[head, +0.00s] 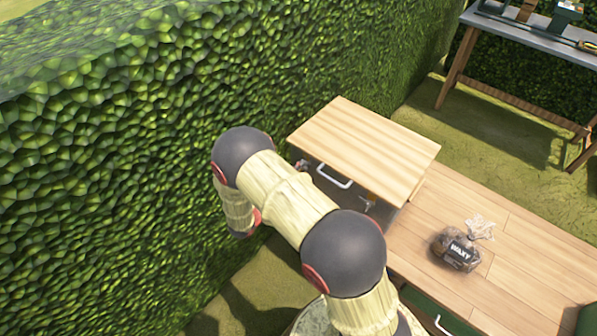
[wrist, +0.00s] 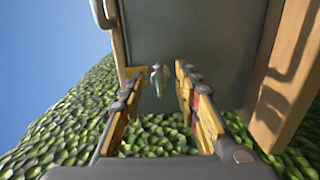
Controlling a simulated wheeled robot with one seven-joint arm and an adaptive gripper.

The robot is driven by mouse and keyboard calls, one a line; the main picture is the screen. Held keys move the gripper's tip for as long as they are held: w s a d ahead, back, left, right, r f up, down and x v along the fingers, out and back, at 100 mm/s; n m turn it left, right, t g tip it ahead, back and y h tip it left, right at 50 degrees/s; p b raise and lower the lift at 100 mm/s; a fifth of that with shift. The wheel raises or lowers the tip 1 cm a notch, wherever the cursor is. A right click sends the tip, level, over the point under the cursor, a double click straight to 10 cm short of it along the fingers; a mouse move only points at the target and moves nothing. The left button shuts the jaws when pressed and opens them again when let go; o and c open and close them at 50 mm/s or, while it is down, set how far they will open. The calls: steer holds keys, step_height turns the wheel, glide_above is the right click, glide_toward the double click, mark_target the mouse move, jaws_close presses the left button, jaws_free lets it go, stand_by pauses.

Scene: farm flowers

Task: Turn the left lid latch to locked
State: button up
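The box has a wooden lid (head: 365,150) with a white handle (head: 334,176) on its front edge. In the wrist view its grey front panel (wrist: 195,35) fills the top, with the handle (wrist: 103,14) at upper left. A small metal latch (wrist: 156,80) sits at the panel's edge, beside the lid's wooden rim. My gripper (wrist: 158,72) is open, its two yellow fingers on either side of the latch with gaps showing. Whether a finger touches it I cannot tell. In the head view my arm hides most of the box front and the gripper. Another latch (head: 370,200) shows right of the handle.
A wooden bench (head: 530,262) beside the box carries a dark bag (head: 457,250) labelled WAXY. A tall hedge (head: 120,130) stands close on the left. A grey-topped table (head: 520,32) with tools is at the back right. Grass lies between.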

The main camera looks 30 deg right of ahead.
steer(key=v, duration=1.2)
stand_by(0.3)
